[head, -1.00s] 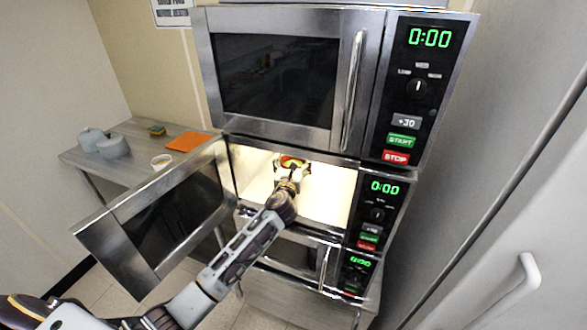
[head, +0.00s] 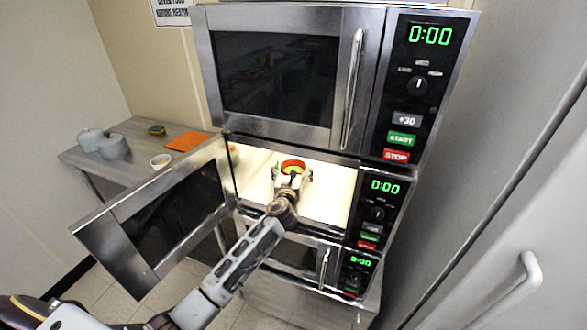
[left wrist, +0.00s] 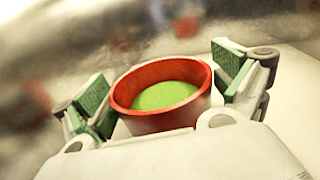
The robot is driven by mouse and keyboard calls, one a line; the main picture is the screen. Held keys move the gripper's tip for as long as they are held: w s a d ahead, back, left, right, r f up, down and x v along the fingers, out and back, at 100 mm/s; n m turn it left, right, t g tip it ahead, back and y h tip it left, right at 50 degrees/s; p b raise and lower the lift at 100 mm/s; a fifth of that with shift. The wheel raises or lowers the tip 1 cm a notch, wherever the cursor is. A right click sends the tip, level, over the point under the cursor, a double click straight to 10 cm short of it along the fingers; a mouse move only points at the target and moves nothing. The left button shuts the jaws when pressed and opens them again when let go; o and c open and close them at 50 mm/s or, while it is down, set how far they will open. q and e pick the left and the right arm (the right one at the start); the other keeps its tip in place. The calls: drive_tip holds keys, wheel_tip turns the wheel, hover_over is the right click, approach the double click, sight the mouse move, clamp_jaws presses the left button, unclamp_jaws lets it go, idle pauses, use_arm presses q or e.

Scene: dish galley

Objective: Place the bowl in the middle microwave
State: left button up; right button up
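The red bowl (head: 292,162), green inside, is in the lit cavity of the middle microwave (head: 332,197), whose door (head: 162,218) stands open to the left. My left gripper (head: 292,173) reaches into the cavity, its fingers spread to either side of the bowl. In the left wrist view the bowl (left wrist: 160,122) is upright between the finger pads of the left gripper (left wrist: 168,88), with a small gap visible on the right; contact on the left is hard to tell. The bowl's underside is hidden by the gripper. My right gripper is not in view.
The upper microwave (head: 275,80) is shut above, and the lower microwave (head: 290,255) is shut below. A side table at left holds grey pots (head: 113,147), a small white bowl (head: 161,161), an orange cloth (head: 187,141) and a sponge (head: 156,130).

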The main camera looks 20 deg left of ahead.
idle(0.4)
use_arm(q)
drive_tip(key=shift+r, duration=0.2)
drive_tip(key=shift+s+d+b, duration=0.15)
drive_tip(key=shift+s+d, duration=0.2)
drive_tip(key=shift+s, duration=1.6)
drive_tip(key=shift+s+d+b, duration=0.2)
drive_tip(key=shift+s+d, duration=0.2)
drive_tip(key=shift+s, duration=1.6)
drive_tip(key=shift+s+d+b, duration=0.15)
drive_tip(key=shift+s+d, duration=0.2)
drive_tip(key=shift+s, duration=1.6)
drive_tip(key=shift+f, duration=0.1)
